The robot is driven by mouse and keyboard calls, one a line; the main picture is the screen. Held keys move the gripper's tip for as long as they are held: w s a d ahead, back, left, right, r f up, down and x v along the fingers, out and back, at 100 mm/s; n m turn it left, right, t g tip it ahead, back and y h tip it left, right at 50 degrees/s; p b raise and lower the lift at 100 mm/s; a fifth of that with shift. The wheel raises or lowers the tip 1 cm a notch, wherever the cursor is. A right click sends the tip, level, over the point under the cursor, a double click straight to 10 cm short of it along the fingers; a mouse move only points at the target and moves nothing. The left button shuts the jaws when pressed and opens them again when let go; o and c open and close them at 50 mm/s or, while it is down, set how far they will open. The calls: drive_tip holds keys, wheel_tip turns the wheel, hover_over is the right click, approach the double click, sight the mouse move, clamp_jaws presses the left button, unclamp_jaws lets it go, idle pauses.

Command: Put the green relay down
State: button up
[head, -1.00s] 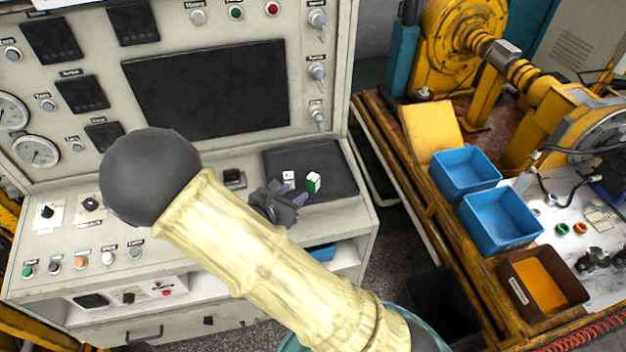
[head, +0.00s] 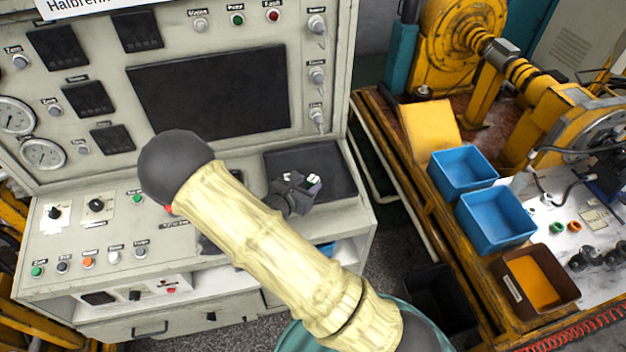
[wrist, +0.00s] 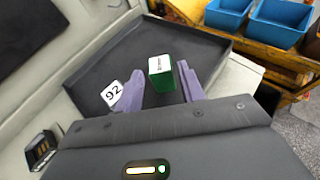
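The green relay (wrist: 161,76), a small green block with a white labelled top, is at the black tray (wrist: 215,48) in the wrist view. It shows between the two purple fingers of my gripper (wrist: 160,86), with a narrow gap on each side. The fingers are apart and do not appear to press on it.
The tray lies on the grey console desk (head: 150,235), below a dark screen (head: 215,90). Blue bins (head: 495,220) and a brown bin (head: 535,283) stand on the bench at right.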

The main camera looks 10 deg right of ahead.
drive_tip(key=shift+x, duration=0.8)
drive_tip(key=c, duration=0.8)
drive_tip(key=shift+c, duration=0.2)
wheel_tip(320, 180, up, 10)
drive_tip(key=b, duration=0.2)
